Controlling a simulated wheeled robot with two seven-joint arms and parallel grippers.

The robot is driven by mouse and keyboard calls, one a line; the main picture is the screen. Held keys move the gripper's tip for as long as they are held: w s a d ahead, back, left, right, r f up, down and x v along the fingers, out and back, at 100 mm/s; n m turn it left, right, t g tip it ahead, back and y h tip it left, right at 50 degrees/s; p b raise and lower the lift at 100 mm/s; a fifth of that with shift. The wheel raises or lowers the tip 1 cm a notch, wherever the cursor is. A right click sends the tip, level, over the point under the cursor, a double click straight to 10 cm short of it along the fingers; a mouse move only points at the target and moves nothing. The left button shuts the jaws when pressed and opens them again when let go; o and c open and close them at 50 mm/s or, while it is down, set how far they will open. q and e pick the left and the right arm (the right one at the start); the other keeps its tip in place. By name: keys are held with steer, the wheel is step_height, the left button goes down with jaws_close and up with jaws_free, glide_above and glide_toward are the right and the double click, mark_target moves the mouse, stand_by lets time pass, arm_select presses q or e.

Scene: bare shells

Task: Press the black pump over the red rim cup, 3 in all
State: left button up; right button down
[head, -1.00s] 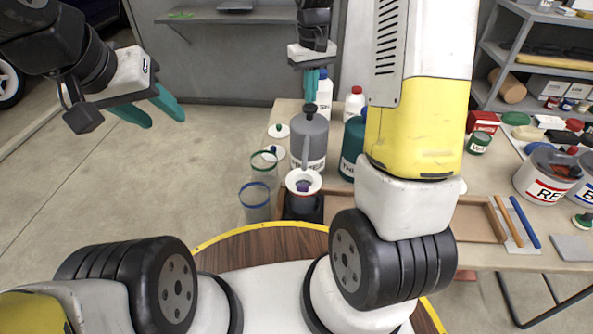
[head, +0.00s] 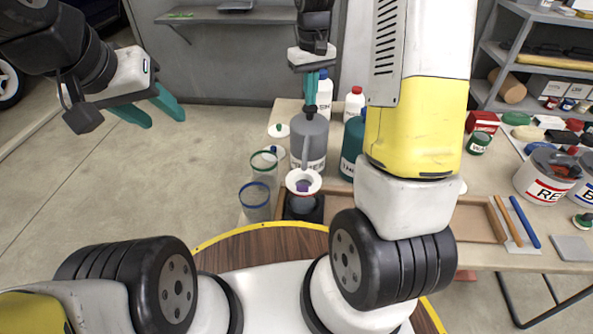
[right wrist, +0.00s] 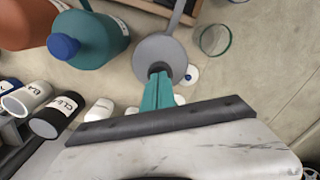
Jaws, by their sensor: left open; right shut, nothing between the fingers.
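The grey bottle (head: 311,140) stands on the table with its black pump (head: 310,114) on top. Its grey spout (head: 306,154) points down toward a white funnel (head: 303,181) with a purple spot inside. The funnel sits over a dark vessel (head: 302,209); I cannot make out a red rim there. My right gripper (head: 311,99) is shut and empty, fingers pointing down, at the top of the pump. In the right wrist view the fingertips (right wrist: 158,82) meet the dark pump top; I cannot tell whether they touch. My left gripper (head: 148,110) is open, far left, over the floor.
A green-rimmed glass (head: 263,165) and a blue-rimmed glass (head: 255,201) stand left of the funnel. A teal bottle (head: 352,145) and white bottles (head: 325,95) stand close by the grey bottle. A wooden tray (head: 474,222) lies on the table at right.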

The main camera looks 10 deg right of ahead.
steer(key=shift+f, duration=1.15)
steer(key=shift+r, duration=1.65)
steer(key=shift+f, duration=0.1)
steer(key=shift+f, duration=1.5)
steer(key=shift+r, duration=1.6)
